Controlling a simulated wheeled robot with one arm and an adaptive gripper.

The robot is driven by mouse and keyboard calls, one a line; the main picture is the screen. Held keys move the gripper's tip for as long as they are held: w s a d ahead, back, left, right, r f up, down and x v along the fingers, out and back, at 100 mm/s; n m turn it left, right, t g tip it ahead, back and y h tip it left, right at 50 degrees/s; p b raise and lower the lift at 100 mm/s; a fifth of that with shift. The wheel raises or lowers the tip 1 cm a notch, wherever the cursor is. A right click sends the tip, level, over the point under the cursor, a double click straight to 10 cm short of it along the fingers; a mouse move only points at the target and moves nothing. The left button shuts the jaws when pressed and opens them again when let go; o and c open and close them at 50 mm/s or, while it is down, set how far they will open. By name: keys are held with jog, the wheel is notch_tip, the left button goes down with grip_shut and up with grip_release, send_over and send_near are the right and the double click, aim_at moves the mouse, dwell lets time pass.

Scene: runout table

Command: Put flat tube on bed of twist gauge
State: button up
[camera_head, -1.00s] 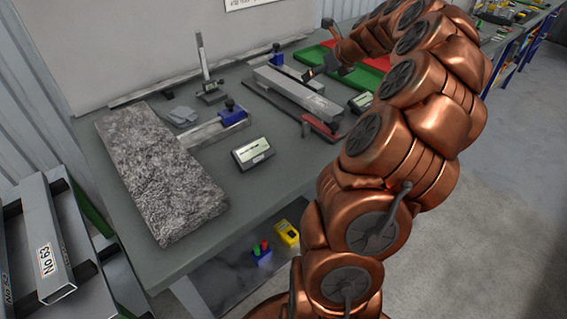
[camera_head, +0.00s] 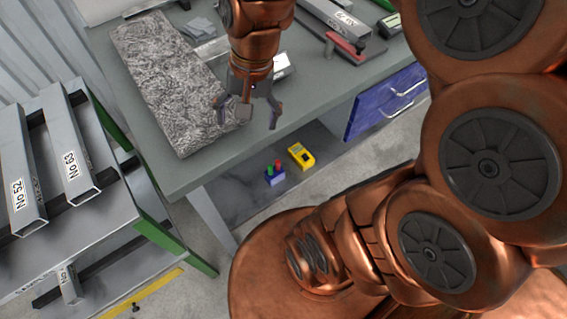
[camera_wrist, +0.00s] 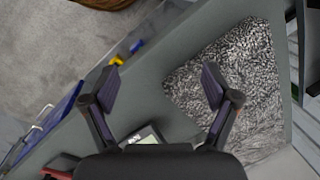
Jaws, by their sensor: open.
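Two grey rectangular tubes, one labelled No 52 (camera_head: 22,165) and one labelled No 63 (camera_head: 62,145), lie on a rack at left. A third tube end (camera_head: 68,285) shows on the lower shelf. I cannot tell which is the flat tube. On the bench, a labelled grey tube (camera_head: 325,10) lies at the top beside a red bar (camera_head: 345,45); whether this is the twist gauge is unclear.
A display box (camera_head: 282,64) is partly hidden behind my wrist. Below the bench are a blue drawer unit (camera_head: 385,100), a yellow device (camera_head: 301,155) and a small blue box (camera_head: 274,177). The rack's green edge (camera_head: 160,235) stands left of the bench, with a floor gap between.

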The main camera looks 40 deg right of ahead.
jog(key=s+f+n+g+h, duration=0.2)
jog(key=s+n, duration=0.5)
jog(key=s, duration=0.5)
jog(key=shift+a+f, duration=0.3)
jog(key=shift+f, duration=0.25)
jog(key=shift+s, duration=0.1)
notch_tip(320, 180, up, 2)
jog(key=shift+r+p, duration=0.15)
jog(key=shift+p, duration=0.95)
